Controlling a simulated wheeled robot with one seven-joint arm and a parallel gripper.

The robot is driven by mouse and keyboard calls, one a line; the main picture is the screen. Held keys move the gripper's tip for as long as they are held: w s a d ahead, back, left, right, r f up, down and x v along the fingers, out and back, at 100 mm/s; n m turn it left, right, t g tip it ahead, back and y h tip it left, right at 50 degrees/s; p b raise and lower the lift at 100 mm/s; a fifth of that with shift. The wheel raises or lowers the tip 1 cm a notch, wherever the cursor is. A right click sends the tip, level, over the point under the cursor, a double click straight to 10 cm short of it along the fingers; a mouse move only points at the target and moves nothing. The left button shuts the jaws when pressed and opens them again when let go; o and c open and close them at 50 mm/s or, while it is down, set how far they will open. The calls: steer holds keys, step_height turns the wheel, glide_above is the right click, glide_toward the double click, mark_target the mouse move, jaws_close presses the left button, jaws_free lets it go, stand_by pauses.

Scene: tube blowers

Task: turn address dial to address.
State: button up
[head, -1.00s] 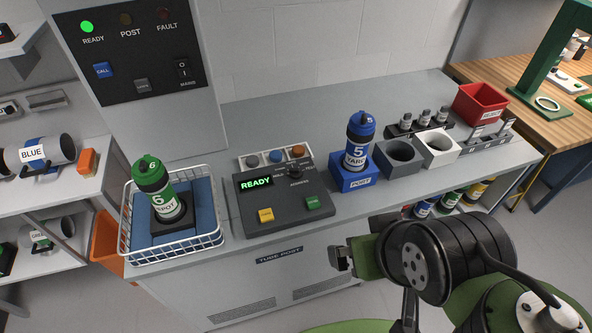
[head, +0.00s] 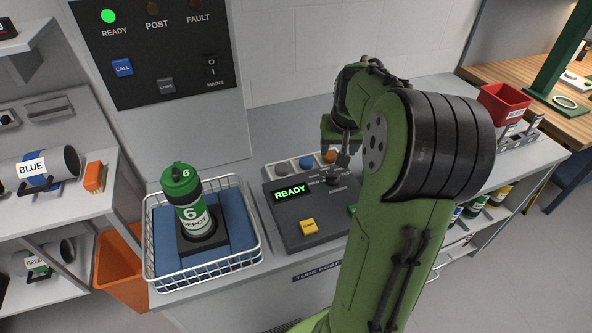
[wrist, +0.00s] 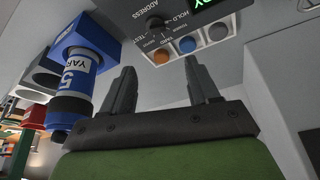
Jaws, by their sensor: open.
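The address dial (wrist: 156,22) is a small dark knob on the dark grey control console (head: 296,222). In the wrist view the words ADDRESS, HOLD and TEST stand around it. I cannot tell which word its pointer faces. In the head view the dial (head: 334,181) is small, close beside my gripper (head: 340,155). In the wrist view my gripper (wrist: 161,64) is open, with two dark fingers apart and nothing between them. The dial shows beyond the fingertips, apart from them. The console's display (head: 290,192) reads READY in green.
Blue, grey and orange buttons line the console's back edge. A green canister (head: 188,208) marked 6 stands in a white wire basket (head: 150,262) to the left. A blue canister (wrist: 76,80) marked 5 sits in its blue port (wrist: 92,32). My arm hides the counter's middle right.

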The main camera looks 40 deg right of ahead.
mark_target(331, 176)
steer(key=b+x, duration=0.3)
steer(key=x, duration=1.2)
steer(key=shift+s+f, duration=0.15)
steer(key=c, duration=0.9)
